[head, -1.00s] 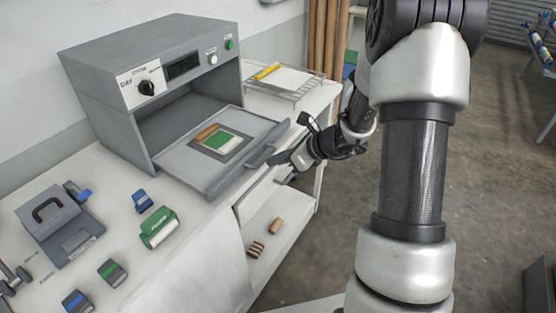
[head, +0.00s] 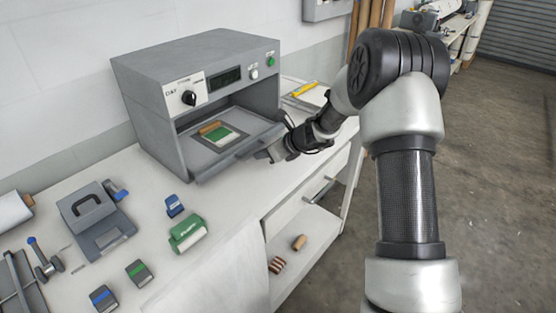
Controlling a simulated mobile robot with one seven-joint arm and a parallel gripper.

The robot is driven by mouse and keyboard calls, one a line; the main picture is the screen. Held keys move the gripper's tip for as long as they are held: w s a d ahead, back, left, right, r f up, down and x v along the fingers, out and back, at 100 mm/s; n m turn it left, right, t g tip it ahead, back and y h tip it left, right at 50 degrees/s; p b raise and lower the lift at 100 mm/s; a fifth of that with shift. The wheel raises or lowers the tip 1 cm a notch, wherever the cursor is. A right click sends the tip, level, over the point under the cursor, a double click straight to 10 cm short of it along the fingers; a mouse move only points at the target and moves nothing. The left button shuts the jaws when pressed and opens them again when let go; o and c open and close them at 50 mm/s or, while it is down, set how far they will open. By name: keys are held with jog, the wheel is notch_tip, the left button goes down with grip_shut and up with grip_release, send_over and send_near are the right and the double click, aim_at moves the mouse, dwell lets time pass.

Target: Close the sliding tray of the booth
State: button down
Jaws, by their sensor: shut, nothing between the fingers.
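The grey booth (head: 196,56) stands on the white bench against the wall, with a dark display, a black knob and white and green buttons on its front. Its sliding tray (head: 189,161) sticks partly out of the opening. On the tray lie a green and white piece (head: 226,134) on a dark square and a brown roller-like piece (head: 209,128). My gripper (head: 262,154) is shut and empty at the tray's front edge, near its handle. My gripper hides part of the handle, and I cannot tell whether they touch.
A grey press-like device (head: 93,219) stands on the bench at left. A green block (head: 187,234), a blue block (head: 174,205) and small pads lie in front of the booth. A wire rack (head: 301,102) with a yellow pencil is behind my arm. A drawer handle (head: 320,191) sticks out below.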

jog(key=shift+w+a, duration=1)
jog(key=shift+a, duration=0.05)
jog(key=shift+w+a+r+p, duration=0.1)
jog(key=shift+w+r+p, duration=0.1)
jog(key=shift+p, duration=0.1)
jog(key=shift+a+r, duration=0.1)
